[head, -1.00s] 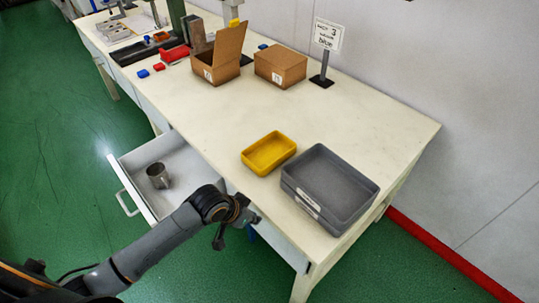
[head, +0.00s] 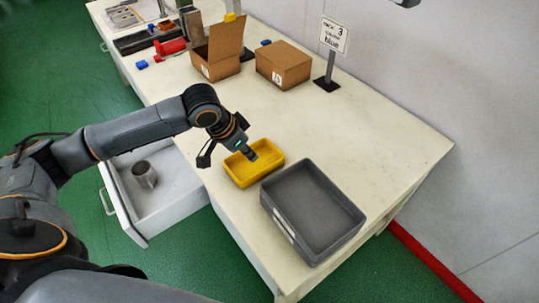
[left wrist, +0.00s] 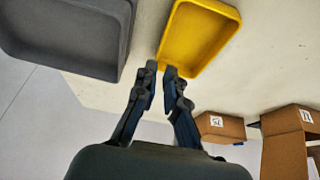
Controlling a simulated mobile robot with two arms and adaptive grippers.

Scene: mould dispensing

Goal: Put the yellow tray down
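The yellow tray (head: 236,177) sits upright and empty on the pale table (head: 385,150), just left of a grey tray. It also shows at the top of the left wrist view (left wrist: 200,40). My left gripper (head: 252,156) overlaps the yellow tray in the head view, with its tips at or just above it. In the left wrist view, the two fingertips (left wrist: 160,68) are by the tray's near corner with a narrow gap between them. I see nothing clearly clamped in the gap. Whether the tips touch the tray is unclear. My right gripper is not in view.
The grey tray (head: 275,217) stands close on the right of the yellow one. An open drawer (head: 170,222) holding a metal cup (head: 144,174) is at the left. Cardboard boxes (head: 284,66) and a sign (head: 334,36) stand farther back. The table's middle is clear.

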